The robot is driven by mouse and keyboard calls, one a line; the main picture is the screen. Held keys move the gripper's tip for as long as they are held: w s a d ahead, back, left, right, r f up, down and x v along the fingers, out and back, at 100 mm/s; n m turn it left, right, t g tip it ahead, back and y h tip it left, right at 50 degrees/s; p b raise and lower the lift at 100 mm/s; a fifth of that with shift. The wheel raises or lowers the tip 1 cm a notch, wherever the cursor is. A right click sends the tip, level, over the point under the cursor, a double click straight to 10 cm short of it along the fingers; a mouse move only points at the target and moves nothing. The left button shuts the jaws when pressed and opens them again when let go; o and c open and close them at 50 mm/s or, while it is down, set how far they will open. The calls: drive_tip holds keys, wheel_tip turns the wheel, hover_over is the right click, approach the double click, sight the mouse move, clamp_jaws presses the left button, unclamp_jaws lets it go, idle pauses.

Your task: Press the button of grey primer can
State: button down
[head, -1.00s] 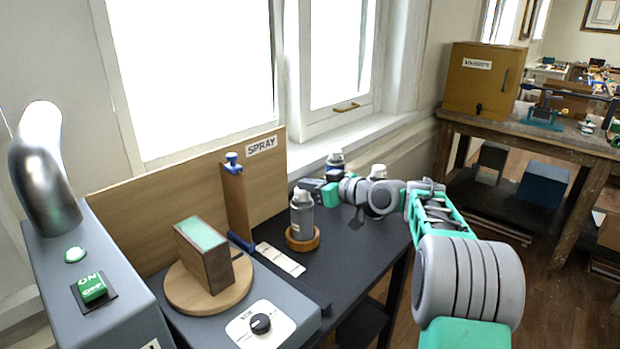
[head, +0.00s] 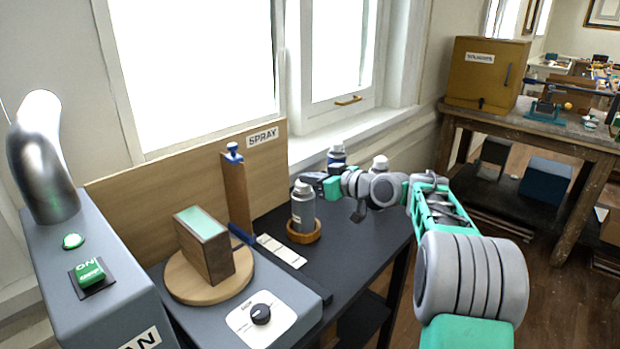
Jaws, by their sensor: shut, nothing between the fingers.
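The grey primer can (head: 303,212), with a pale cap, stands upright in a round wooden holder (head: 304,236) on the dark bench top. My gripper (head: 308,179) is small in view, shut and empty. It lies just behind and right of the can's cap in the picture. I cannot tell whether it touches the cap. The can's button is too small to make out clearly.
A clamp post (head: 236,195), a wooden block (head: 204,246) on a round turntable (head: 180,286) and the spray backboard (head: 130,205) are left of the can.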

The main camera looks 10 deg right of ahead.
drive_tip(key=r, duration=0.3)
drive_tip(key=shift+s+d+r+p, duration=0.2)
drive_tip(key=shift+d+r+p, duration=0.1)
drive_tip(key=shift+p, duration=0.1)
drive_tip(key=b+v, duration=0.1)
drive_tip(key=v, duration=0.8)
drive_tip(key=shift+s+r, duration=0.2)
